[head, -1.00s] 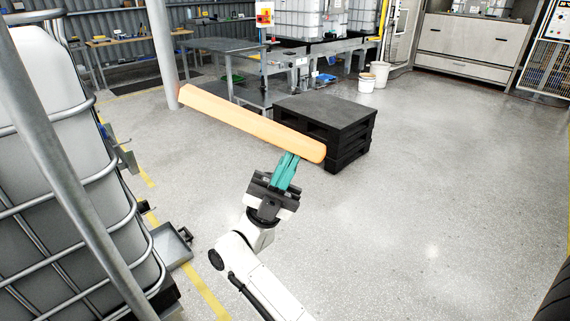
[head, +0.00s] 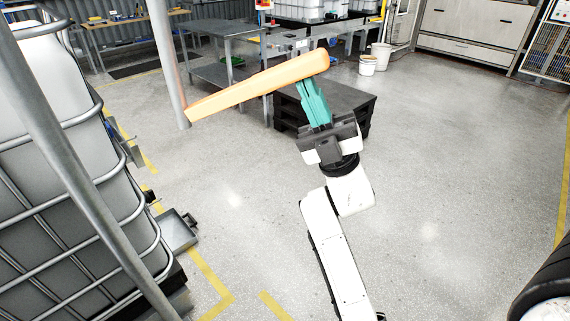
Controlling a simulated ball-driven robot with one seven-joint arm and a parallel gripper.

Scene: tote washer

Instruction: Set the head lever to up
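The head lever is most likely the long orange bar (head: 258,86) in the middle of the head view. It slants up to the right, with its left end in front of the foot of a grey post and its right end high. What it is mounted on cannot be made out. My gripper (head: 309,90) is below the bar near its right end, pointing up. Its teal fingers are close together, and their tips meet the bar's lower edge. The bar hides the very tips; no finger shows wrapped around it.
A stack of black pallets (head: 352,102) stands behind my gripper. A caged white tank (head: 50,150) and a slanting grey pole fill the left side. The floor at right is clear.

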